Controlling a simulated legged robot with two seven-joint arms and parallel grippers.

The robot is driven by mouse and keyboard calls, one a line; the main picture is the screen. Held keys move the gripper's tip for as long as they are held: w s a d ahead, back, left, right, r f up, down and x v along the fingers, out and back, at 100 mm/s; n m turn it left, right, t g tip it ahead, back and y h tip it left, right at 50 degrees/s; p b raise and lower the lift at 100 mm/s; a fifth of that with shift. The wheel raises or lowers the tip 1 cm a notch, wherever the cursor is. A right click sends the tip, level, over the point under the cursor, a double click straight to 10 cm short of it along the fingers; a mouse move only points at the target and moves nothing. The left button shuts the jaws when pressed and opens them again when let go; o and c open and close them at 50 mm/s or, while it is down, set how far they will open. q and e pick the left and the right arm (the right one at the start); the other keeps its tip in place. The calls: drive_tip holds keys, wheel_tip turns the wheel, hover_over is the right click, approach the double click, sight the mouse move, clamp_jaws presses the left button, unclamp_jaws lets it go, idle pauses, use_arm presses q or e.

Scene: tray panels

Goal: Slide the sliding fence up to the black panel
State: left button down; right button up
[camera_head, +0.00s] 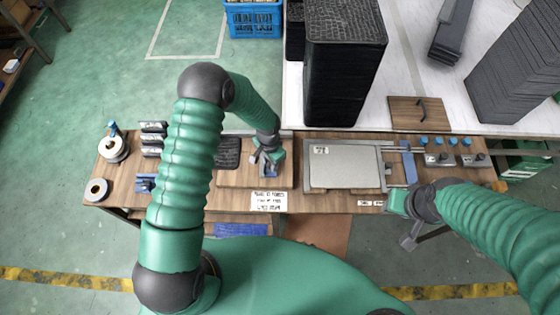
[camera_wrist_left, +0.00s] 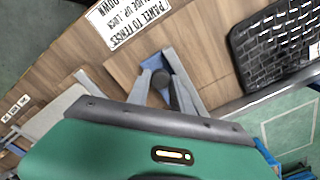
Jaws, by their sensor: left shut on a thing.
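The black panel (camera_head: 228,152) lies flat on the wooden bench, and it also shows at the upper right in the left wrist view (camera_wrist_left: 275,45). My left gripper (camera_head: 268,160) is to the right of the panel, low over the wooden board. In the left wrist view, its fingers (camera_wrist_left: 166,88) close around a dark round knob on a blue piece (camera_wrist_left: 150,64), which looks like the sliding fence. The fingers and my arm hide much of it. Bare wood shows between this piece and the panel. My right gripper (camera_head: 408,238) is at the bench's front edge; its jaws are unclear.
A grey panel (camera_head: 345,168) lies in a tray on the right, beside a blue bar (camera_head: 409,162). A printed label (camera_head: 269,201) is in front of the left gripper. Tall black stacks (camera_head: 343,60) stand behind the bench. Rolls and small blocks sit at the left end.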

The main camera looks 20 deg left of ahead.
use_arm(q)
drive_tip(key=s+a, duration=0.1)
drive_tip(key=a, duration=0.2)
drive_tip(key=s+a, duration=0.1)
drive_tip(key=a, duration=0.3)
drive_tip(key=s+a, duration=0.1)
drive_tip(key=a, duration=0.3)
drive_tip(key=shift+p, duration=0.4)
drive_tip(key=shift+d+r, duration=0.1)
drive_tip(key=c, duration=1.2)
unclamp_jaws()
drive_tip(key=shift+c, duration=0.2)
drive_tip(key=shift+o, duration=0.5)
drive_tip(key=shift+r, duration=0.25)
wheel_tip(320, 180, up, 16)
drive_tip(key=b, duration=0.1)
drive_tip(key=shift+a+b, duration=0.2)
drive_tip(key=shift+b, duration=0.15)
